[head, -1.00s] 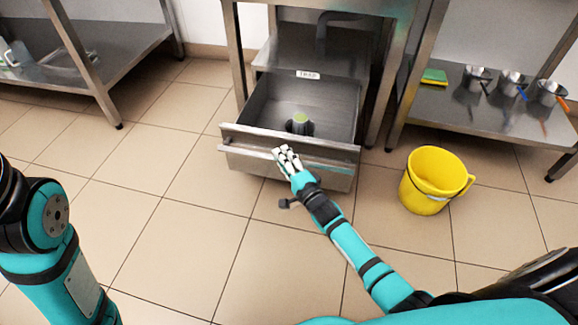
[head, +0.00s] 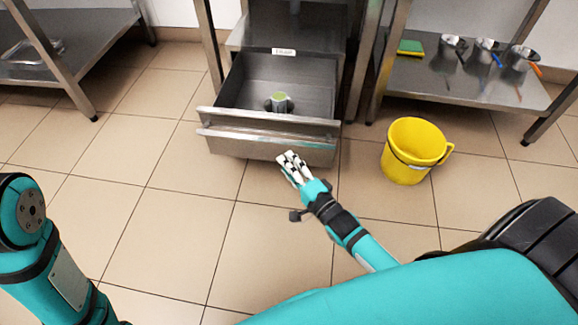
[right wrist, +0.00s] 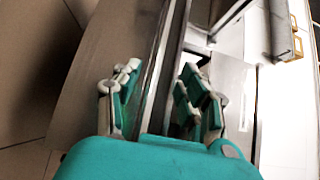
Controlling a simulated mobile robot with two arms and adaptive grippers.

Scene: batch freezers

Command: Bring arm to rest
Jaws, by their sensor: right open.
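My right gripper (head: 291,164) is open and empty in front of the pulled-out steel drawer (head: 255,150), just below its front edge in the head view. In the right wrist view its two fingers (right wrist: 160,105) stand apart, with the drawer's metal edge showing between and beyond them. I cannot tell from the wrist view how far off the metal is. My left arm (head: 45,245) shows at the left edge of the head view; its gripper is out of frame.
A yellow bucket (head: 408,150) stands on the floor to the right. Metal pots (head: 485,50) and a green-yellow sponge (head: 410,48) sit on a low shelf. The floor at the left is clear.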

